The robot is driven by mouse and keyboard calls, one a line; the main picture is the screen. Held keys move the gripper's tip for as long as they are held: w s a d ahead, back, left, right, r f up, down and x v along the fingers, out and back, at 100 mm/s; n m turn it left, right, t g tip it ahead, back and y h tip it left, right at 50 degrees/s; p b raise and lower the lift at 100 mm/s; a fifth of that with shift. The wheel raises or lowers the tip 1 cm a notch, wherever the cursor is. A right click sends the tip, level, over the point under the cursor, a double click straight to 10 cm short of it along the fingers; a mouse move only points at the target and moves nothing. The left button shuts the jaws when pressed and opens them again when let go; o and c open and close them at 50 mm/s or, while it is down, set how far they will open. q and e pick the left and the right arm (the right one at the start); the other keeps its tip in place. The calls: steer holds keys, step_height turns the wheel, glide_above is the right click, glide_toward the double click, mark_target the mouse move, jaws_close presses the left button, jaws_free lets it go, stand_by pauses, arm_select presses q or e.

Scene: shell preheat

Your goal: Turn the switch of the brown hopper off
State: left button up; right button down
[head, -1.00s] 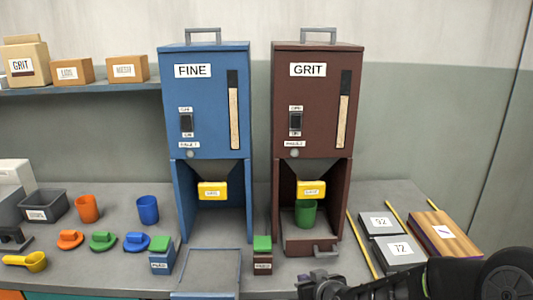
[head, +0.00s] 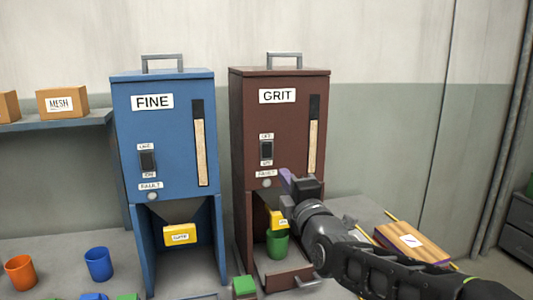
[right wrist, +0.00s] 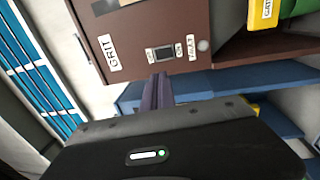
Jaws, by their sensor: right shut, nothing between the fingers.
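The brown hopper (head: 280,123) labelled GRIT stands upright right of centre in the head view. Its dark rocker switch (head: 266,150) sits on the front below the label, with small tags above and below it. The switch also shows in the right wrist view (right wrist: 151,54). My right gripper (head: 287,180) is in front of the hopper, below and right of the switch. In the right wrist view its shut, empty fingers (right wrist: 157,90) point toward the switch, close to it; contact cannot be told. My left gripper is not in view.
The blue hopper (head: 162,115) labelled FINE stands to the left. A green cup (head: 277,245) is under the brown hopper's yellow gate (head: 276,221). An orange cup (head: 20,271) and a blue cup (head: 98,264) stand at left. A wooden block (head: 405,241) lies at right.

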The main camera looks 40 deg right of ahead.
mark_target(267, 144)
steer(key=p+x, duration=0.3)
steer(key=x, duration=1.1)
steer(key=shift+p, duration=0.4)
steer(key=r+g+p, duration=0.1)
steer(key=p, duration=0.1)
steer(key=shift+w+r+p, duration=0.15)
steer(key=shift+r+p, duration=0.05)
steer(key=shift+p, duration=0.2)
steer(key=shift+d+f+b, duration=0.1)
steer(key=shift+b, duration=0.4)
